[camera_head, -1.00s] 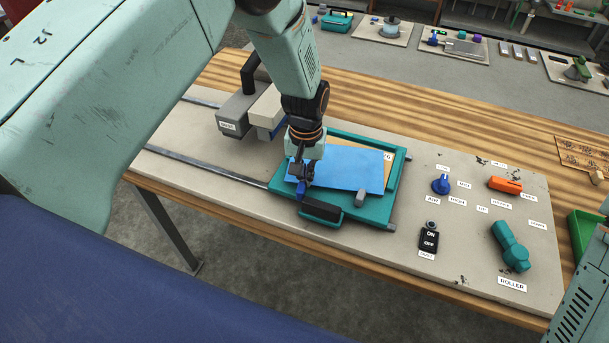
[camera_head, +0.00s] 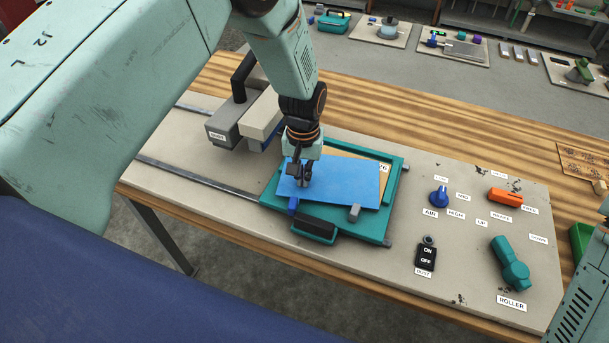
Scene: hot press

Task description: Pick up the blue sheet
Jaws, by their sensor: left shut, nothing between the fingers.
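The blue sheet (camera_head: 345,186) lies flat in the teal tray (camera_head: 391,205), slightly askew over a tan sheet (camera_head: 373,163) that shows along its far edge. My left gripper (camera_head: 304,184) is shut and empty, pointing down over the left part of the blue sheet. Whether its tips touch the sheet I cannot tell. The gripper hides a small part of the sheet. My right gripper is out of view.
A blue peg (camera_head: 293,205) and a grey peg (camera_head: 354,213) stand at the tray's near side, by its dark handle (camera_head: 314,225). A grey press block (camera_head: 227,124) stands behind left. Right are a blue knob (camera_head: 439,196), orange switch (camera_head: 505,197) and teal roller lever (camera_head: 510,264).

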